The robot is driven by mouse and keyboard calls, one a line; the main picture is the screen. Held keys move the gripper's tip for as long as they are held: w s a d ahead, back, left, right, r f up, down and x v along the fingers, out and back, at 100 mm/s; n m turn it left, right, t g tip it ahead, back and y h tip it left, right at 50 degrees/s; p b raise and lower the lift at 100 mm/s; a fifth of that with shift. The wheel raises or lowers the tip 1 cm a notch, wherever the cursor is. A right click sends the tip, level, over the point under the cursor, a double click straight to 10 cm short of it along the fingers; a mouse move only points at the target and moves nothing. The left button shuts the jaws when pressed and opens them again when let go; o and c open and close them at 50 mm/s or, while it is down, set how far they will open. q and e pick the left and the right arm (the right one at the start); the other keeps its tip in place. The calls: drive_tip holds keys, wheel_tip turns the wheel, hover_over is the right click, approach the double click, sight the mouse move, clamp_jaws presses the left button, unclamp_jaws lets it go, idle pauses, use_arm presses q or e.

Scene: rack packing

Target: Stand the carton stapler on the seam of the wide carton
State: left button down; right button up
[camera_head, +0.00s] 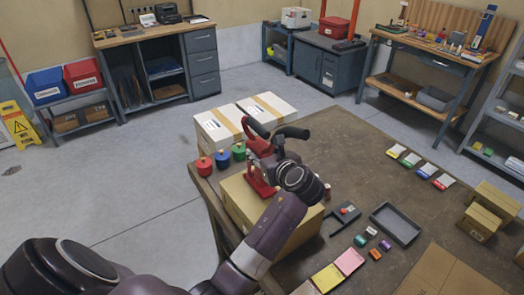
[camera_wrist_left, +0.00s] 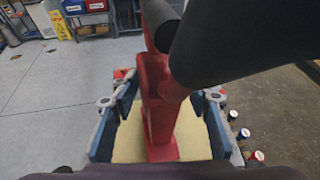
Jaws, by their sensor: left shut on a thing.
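The carton stapler is red with black handles (camera_head: 262,148); its flat red foot (camera_head: 262,186) is at the top of the wide carton (camera_head: 237,197). My left gripper (camera_head: 272,162) is shut on the stapler and holds it upright. In the left wrist view the red stapler body (camera_wrist_left: 158,112) stands between the blue fingers of my left gripper (camera_wrist_left: 162,125), with the tan carton top (camera_wrist_left: 130,143) below. I cannot tell whether the foot touches the carton. My arm and the stapler hide much of the top, and the seam is not clear. My right gripper is not in view.
White cartons with tan tape (camera_head: 217,128) stand behind the wide carton. Red, blue and green round items (camera_head: 222,159) stand beside it. A dark tray (camera_head: 396,223), small coloured pieces and brown cartons (camera_head: 480,220) lie to the right on the table. The table's middle (camera_head: 350,160) is clear.

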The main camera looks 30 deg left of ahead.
use_arm(q)
drive_tip(key=c, duration=1.5)
unclamp_jaws()
drive_tip(key=shift+w+r, duration=0.1)
drive_tip(key=shift+r, duration=0.25)
drive_tip(key=o, duration=0.5)
drive_tip(key=shift+s, duration=0.2)
drive_tip(key=shift+s+d+f, duration=0.1)
drive_tip(key=shift+d+f, duration=0.05)
drive_tip(key=shift+f, duration=0.5)
drive_tip(key=shift+s+d+r, duration=0.15)
drive_tip(key=shift+d+r, duration=0.15)
drive_tip(key=shift+d, duration=0.05)
drive_tip(key=v, duration=1.1)
drive_tip(key=shift+r, duration=0.45)
